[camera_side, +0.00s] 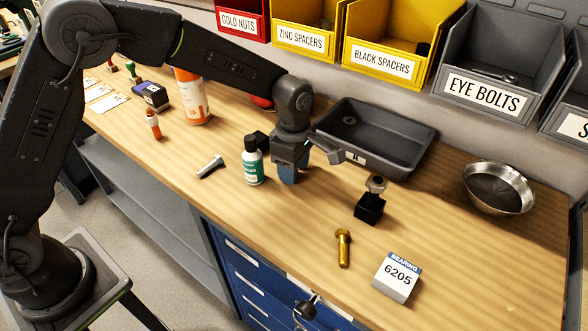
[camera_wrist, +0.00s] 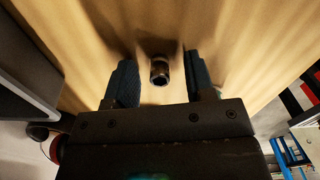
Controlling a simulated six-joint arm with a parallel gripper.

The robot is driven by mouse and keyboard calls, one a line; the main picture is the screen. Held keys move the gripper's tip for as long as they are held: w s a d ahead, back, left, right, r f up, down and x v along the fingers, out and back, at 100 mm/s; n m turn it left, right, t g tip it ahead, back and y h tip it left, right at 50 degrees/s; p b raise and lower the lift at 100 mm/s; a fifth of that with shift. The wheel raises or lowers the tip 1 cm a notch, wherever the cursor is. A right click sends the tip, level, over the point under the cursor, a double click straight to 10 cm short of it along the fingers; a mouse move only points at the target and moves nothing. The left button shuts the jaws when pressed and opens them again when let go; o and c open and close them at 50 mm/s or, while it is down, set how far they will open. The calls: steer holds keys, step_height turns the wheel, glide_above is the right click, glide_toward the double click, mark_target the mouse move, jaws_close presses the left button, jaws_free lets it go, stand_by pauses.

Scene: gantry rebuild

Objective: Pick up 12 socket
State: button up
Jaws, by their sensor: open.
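The socket (camera_wrist: 160,70) is a small dark metal cylinder with a round hole in the end I see. In the wrist view it stands out against the wood bench, between the two fingers of my gripper (camera_wrist: 160,60). There is a visible gap on each side, so neither finger appears to touch it. My gripper is open, its blue fingers pointing down. In the side view my gripper (camera_side: 289,176) is low over the bench, right of a small white and teal bottle. The socket cannot be made out there. Any size marking on it is too small to read.
The white and teal bottle (camera_side: 253,167) stands close left of my gripper. A grey tray (camera_side: 388,160) lies behind and right. A black block (camera_side: 369,208), gold bolt (camera_side: 343,249), bearing box (camera_side: 397,279) and metal bowl (camera_side: 523,199) are further right. A silver bolt (camera_side: 210,167) lies left.

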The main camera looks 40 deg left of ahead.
jaws_close()
stand_by(0.4)
